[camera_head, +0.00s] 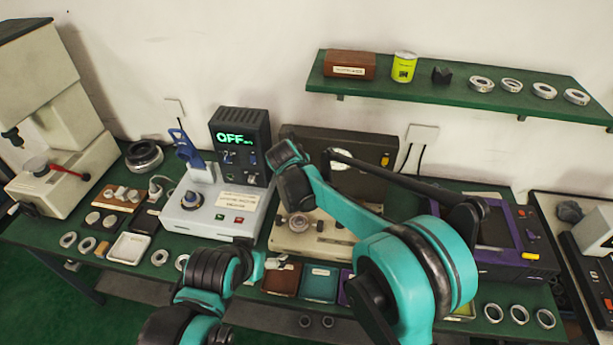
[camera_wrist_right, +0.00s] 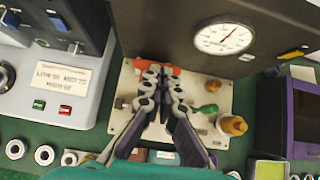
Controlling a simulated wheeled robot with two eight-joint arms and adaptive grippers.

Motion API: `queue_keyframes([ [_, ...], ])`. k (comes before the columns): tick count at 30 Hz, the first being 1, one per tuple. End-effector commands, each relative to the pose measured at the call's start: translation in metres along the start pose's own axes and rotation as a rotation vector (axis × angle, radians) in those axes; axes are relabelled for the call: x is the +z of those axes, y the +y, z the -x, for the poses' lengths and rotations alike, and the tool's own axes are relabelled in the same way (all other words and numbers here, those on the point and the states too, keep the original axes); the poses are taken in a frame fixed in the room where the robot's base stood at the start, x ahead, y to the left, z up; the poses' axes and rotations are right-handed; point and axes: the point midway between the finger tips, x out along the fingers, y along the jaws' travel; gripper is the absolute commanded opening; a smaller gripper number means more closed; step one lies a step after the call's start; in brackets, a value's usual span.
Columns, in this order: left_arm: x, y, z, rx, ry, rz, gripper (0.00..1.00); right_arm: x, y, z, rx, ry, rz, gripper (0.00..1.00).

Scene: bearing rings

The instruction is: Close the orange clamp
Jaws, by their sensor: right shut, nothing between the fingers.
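The orange clamp (camera_wrist_right: 170,70) shows in the right wrist view as an orange part on the cream plate, at the foot of the dark gauge box. My right gripper (camera_wrist_right: 158,76) is shut and empty, with its fingertips at the clamp and covering part of it. I cannot tell whether they touch it. In the head view the clamp is not visible and my right arm reaches over the cream fixture (camera_head: 338,240).
A round gauge (camera_wrist_right: 223,38) sits on the dark box behind the plate. A green knob (camera_wrist_right: 207,109) and a brass-coloured fitting (camera_wrist_right: 232,125) stand right of my fingers. The grey-white device with the OFF display (camera_head: 238,138) stands left. Small trays (camera_head: 320,284) line the front.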

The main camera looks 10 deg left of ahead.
Motion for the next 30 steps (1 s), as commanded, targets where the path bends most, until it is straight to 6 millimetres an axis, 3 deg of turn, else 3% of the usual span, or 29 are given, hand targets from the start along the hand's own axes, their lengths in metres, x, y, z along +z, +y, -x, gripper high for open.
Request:
queue_keyframes([
  [10, -0.003, 0.000, 0.004, 0.000, 0.000, 0.000, 0.84, 0.024, 0.001, -0.010, 0.001, 0.000, 0.001, 0.00],
  [30, -0.002, 0.000, 0.002, 0.000, 0.000, 0.000, 0.84, 0.021, 0.004, -0.007, 0.000, -0.001, 0.001, 0.00],
])
